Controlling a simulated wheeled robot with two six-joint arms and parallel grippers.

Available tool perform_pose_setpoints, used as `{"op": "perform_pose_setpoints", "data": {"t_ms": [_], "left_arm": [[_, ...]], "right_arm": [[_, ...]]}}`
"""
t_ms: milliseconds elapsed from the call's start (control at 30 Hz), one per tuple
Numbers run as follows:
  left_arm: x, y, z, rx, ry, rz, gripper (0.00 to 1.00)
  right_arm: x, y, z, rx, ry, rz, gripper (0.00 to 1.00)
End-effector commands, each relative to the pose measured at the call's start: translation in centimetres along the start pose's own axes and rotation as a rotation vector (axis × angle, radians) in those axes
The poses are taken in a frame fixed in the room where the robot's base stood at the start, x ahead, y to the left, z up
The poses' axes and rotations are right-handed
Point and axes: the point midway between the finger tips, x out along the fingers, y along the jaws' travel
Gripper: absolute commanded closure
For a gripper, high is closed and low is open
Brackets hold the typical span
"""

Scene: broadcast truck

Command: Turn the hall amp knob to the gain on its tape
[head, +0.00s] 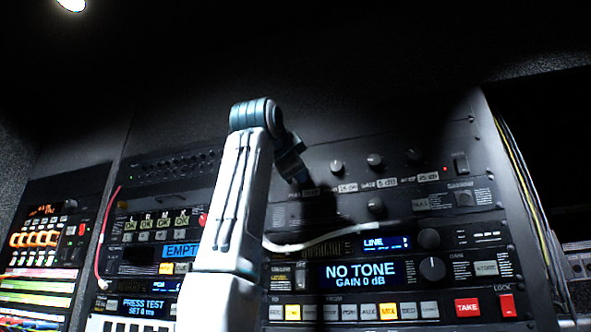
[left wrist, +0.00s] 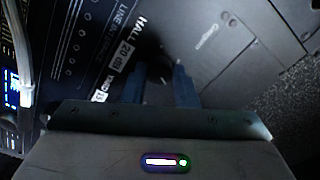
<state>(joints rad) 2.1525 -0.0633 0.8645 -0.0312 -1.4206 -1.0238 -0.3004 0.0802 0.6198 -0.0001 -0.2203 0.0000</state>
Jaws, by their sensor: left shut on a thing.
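The left wrist view shows a tape strip (left wrist: 128,48) lettered "HALL 20 dB" on the dark amp panel. My left gripper (head: 299,178) reaches the left end of the upper knob row in the head view. In the left wrist view its fingers (left wrist: 161,82) are shut on the hall amp knob beside that tape. A display (head: 360,275) lower on the rack reads "NO TONE, GAIN 0 dB". My right gripper is not in view.
More knobs (head: 375,161) with dB tapes sit to the right of my gripper. A white cable (head: 330,240) runs across the rack behind my left arm. A red cable (head: 104,235) hangs at left.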

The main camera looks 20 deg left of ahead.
Motion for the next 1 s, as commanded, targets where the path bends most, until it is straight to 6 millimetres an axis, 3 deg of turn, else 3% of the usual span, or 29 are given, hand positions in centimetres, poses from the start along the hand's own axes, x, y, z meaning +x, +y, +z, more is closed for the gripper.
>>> {"op": "perform_pose_setpoints", "data": {"t_ms": [400,967,1000], "left_arm": [[-0.01,-0.04,-0.02,0.195,0.006,0.001,0.97],[0.02,0.02,-0.02,0.225,0.007,0.002,0.97],[0.02,0.03,-0.02,0.225,0.007,0.003,0.70]], "right_arm": [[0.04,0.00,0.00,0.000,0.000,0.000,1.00],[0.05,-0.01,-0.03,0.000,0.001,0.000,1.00],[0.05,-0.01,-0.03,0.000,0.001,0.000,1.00]]}}
